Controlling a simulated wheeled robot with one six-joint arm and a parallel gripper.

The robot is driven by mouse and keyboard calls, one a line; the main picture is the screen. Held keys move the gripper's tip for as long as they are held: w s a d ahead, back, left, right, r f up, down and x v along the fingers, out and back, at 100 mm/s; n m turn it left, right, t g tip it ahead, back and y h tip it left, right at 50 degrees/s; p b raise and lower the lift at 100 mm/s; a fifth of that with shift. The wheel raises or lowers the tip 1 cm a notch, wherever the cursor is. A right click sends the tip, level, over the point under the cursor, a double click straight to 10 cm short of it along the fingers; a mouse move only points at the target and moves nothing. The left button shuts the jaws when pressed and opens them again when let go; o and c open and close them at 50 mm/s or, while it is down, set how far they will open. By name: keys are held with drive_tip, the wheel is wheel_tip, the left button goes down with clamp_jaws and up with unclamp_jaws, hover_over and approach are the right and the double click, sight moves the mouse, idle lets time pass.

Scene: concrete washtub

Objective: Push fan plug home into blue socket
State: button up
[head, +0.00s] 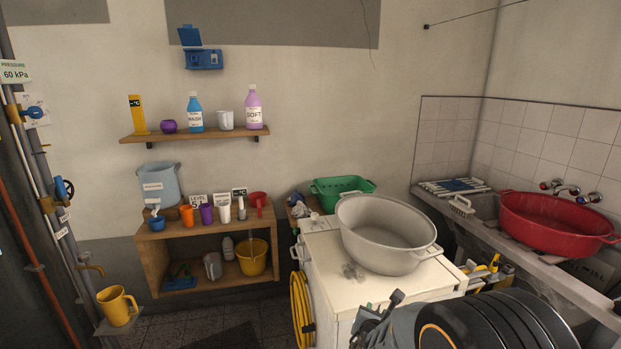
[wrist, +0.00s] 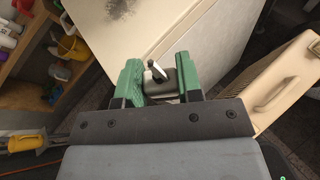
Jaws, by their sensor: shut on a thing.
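The blue socket (head: 204,59) is on the back wall above the shelf, with its blue lid (head: 190,36) raised. My gripper (wrist: 159,78) is shut on a small grey plug (wrist: 160,88) between its green fingers in the wrist view. Metal-looking pins stick out of the plug, away from the palm. In the head view my arm is at the bottom right, low by the white machine and far from the socket. The plug cannot be made out clearly there. I cannot make out the fan.
A large grey tub (head: 388,235) stands on the white machine (head: 335,262). Bottles and cups stand on the wall shelf (head: 195,133) below the socket. A wooden cabinet (head: 158,253) holds cups and buckets. A beige box with a handle (wrist: 285,92) is right of my gripper.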

drive_tip(key=shift+r+p, duration=1.1)
drive_tip(key=shift+r, duration=1.2)
